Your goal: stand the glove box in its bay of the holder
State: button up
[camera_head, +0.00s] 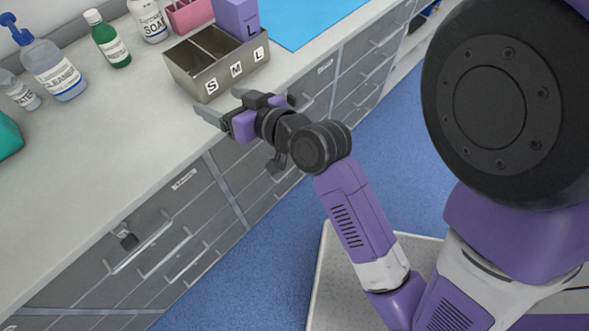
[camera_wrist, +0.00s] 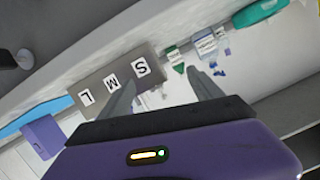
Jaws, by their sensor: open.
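The purple glove box (camera_head: 236,16), marked L, is upright at the L end of the holder in the head view; its lower part is hidden behind the holder's front wall. It also shows at the left of the wrist view (camera_wrist: 43,136). The metal holder (camera_head: 224,80) stands near the counter's front edge, its front labelled S, M and L; the S and M bays look empty. Its labelled face shows in the wrist view (camera_wrist: 100,76). My gripper (camera_head: 216,106) is open and empty, in front of the holder's S end, apart from the glove box.
A pink container (camera_head: 188,16), a soap bottle (camera_head: 150,20), a green bottle (camera_head: 108,40) and a blue-pump cleanser bottle (camera_head: 54,68) stand behind and left of the holder. A blue mat (camera_head: 300,20) lies to its right.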

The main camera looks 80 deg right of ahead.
jog(key=s+a+f+y, duration=0.1)
jog(key=s+a+f, duration=0.25)
jog(key=a, duration=0.45)
jog(key=s+a+n+t+y, duration=0.1)
jog(key=s+a+n+y, duration=0.4)
jog(key=s+a+n, duration=0.3)
jog(key=s+a, duration=0.3)
jog(key=s, duration=0.4)
jog(key=shift+r+t+y, duration=0.3)
jog(key=shift+y, duration=0.1)
jog(key=shift+a, duration=0.1)
